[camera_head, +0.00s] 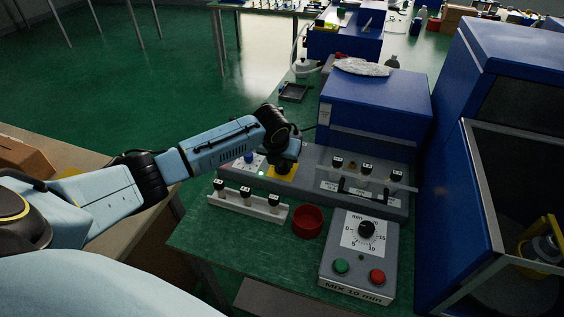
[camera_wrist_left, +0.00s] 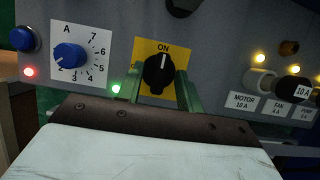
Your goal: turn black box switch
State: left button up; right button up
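The black switch (camera_wrist_left: 158,73) sits on a yellow plate (camera_wrist_left: 179,52) marked ON, on a grey panel. Its white mark points up towards ON, and a green light (camera_wrist_left: 116,89) glows beside it. My left gripper (camera_wrist_left: 160,82) is at the switch, with one green finger on each side of the knob. The fingers are very close to the knob; whether they press on it is unclear. In the head view my left gripper (camera_head: 285,164) reaches down over the yellow plate (camera_head: 283,173) and hides the switch. My right gripper is out of view.
A blue dial (camera_wrist_left: 70,56) and blue button (camera_wrist_left: 24,39) lie left of the switch; labelled breakers (camera_wrist_left: 258,80) lie right. A red bowl (camera_head: 308,221), a timer box (camera_head: 330,262) and a rack (camera_head: 240,204) stand in front. A blue cabinet (camera_head: 455,190) bounds the right.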

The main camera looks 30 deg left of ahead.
pick_arm(q)
jog(key=shift+w+f, duration=0.1)
jog(key=shift+f, duration=0.05)
grip_shut()
